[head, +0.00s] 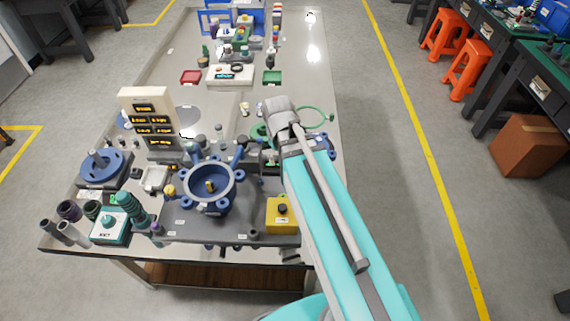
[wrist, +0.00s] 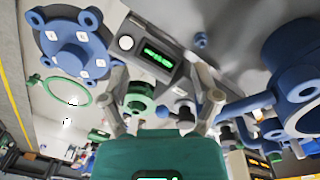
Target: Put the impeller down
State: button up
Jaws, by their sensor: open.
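A green round part (wrist: 138,98), which may be the impeller, shows in the wrist view beside the inner side of the left finger. I cannot tell whether it touches that finger. A green round part (head: 259,131) also shows in the head view, just left of my arm's upper end. My gripper (wrist: 161,82) has its two fingers spread wide in the wrist view, with nothing clamped between them. In the head view the gripper is mostly hidden behind my arm.
A blue pump housing (head: 209,185) stands on the dark plate, with a yellow button box (head: 283,214) to its right. A thin green ring (head: 316,117) lies right of my arm. A blue flange (wrist: 75,45) and a grey display box (wrist: 150,50) show in the wrist view.

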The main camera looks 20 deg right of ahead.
jog(key=s+m, duration=0.4)
jog(key=shift+c, duration=0.3)
